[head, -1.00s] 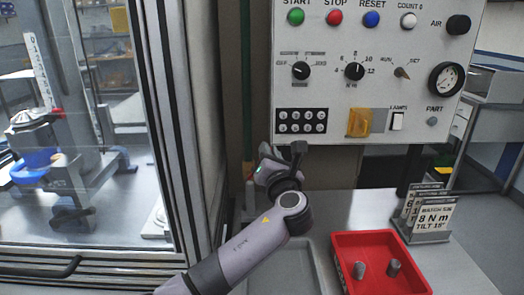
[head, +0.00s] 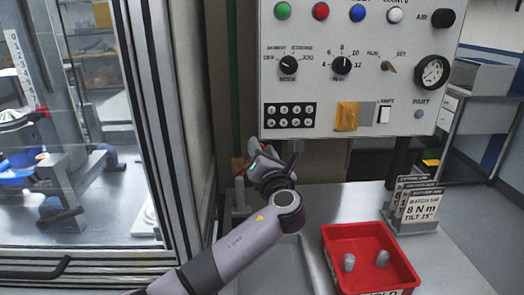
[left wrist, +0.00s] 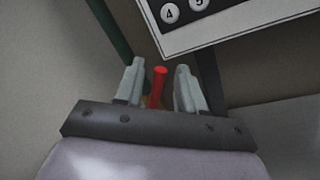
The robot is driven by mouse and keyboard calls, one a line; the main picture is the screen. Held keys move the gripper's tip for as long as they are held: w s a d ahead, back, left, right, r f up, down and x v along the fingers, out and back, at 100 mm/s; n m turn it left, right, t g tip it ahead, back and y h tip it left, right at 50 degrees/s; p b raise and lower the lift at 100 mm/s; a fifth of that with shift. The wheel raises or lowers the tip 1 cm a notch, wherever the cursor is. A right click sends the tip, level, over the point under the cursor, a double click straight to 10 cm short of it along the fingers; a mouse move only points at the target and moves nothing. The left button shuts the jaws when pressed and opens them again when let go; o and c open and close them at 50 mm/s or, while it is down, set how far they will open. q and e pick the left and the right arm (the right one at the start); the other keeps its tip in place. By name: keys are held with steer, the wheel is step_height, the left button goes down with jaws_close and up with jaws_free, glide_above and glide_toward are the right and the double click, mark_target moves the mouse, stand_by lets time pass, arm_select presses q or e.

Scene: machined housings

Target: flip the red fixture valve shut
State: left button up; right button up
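The red valve lever (left wrist: 157,88) shows in the left wrist view as a short red bar between the two fingers of my left gripper (left wrist: 159,68). A gap shows on each side of the bar, so the fingers are apart and do not appear to grip it. In the head view my left gripper (head: 272,162) is under the control panel, close to a green pipe. My right gripper is not in view.
The control panel (head: 300,30) hangs just above my left gripper. A glass-fronted cabinet (head: 157,120) stands at left. A red tray (head: 335,262) with two grey cylinders and sign cards (head: 413,205) sit on the bench at right.

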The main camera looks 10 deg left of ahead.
arm_select(q)
steer(key=r+v, duration=0.1)
steer(key=v, duration=0.6)
steer(key=shift+f+b, duration=0.4)
steer(key=shift+f, duration=0.05)
steer(key=shift+d, duration=0.1)
